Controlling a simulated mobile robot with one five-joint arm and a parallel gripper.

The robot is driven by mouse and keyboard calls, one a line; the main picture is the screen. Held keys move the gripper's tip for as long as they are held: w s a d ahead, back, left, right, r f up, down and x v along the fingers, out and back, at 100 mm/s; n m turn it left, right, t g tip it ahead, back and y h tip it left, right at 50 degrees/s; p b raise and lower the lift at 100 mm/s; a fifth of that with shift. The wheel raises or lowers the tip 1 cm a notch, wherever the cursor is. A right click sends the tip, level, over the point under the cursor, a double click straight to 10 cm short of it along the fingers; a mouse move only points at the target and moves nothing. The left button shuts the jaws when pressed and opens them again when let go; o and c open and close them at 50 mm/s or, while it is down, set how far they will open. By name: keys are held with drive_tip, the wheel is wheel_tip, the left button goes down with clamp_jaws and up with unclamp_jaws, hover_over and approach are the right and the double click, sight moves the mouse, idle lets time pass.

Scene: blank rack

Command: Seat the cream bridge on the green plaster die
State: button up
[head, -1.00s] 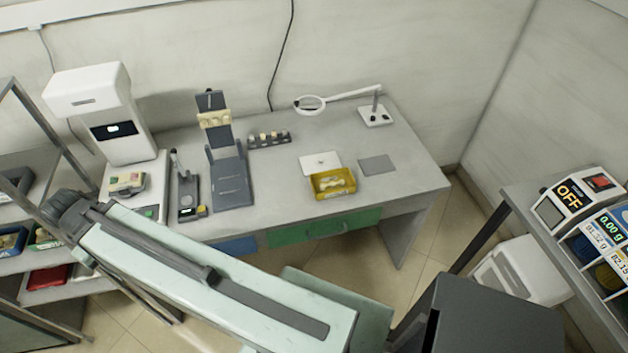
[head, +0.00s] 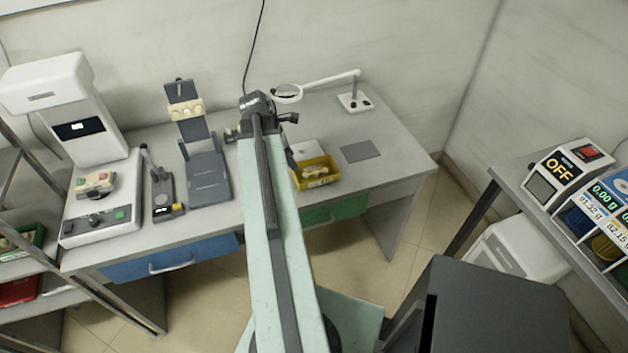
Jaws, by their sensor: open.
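My arm reaches over the bench in the head view, and my gripper (head: 290,158) is at its far end, beside the yellow tray (head: 318,183). The gripper is open, with its fingertips mostly hidden behind the arm. The tray holds small cream pieces (head: 312,171); I cannot tell whether one is the cream bridge. A cream block with green and red parts (head: 96,184) sits on the round stage of the white machine at left. A cream toothed piece (head: 186,110) is on the dark upright stand. I cannot pick out the green plaster die for certain.
The white machine (head: 75,110) and a small dark gauge (head: 162,192) stand on the left. A magnifier lamp (head: 290,93) stands behind the tray. A small dark rack (head: 232,134) is mostly hidden by my arm. A grey mat (head: 360,151) lies bare at right.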

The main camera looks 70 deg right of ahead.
approach(315, 172)
drive_tip(key=shift+d+f+n+g, duration=0.25)
drive_tip(key=shift+f+n+g, duration=0.05)
drive_tip(key=shift+f, duration=0.1)
drive_tip(key=b+x, duration=0.7)
drive_tip(key=x, duration=0.1)
drive_tip(key=shift+w+a+b, duration=0.15)
drive_tip(key=shift+w+b, duration=0.05)
drive_tip(key=shift+b, duration=0.15)
drive_tip(key=shift+r, duration=0.15)
clamp_jaws()
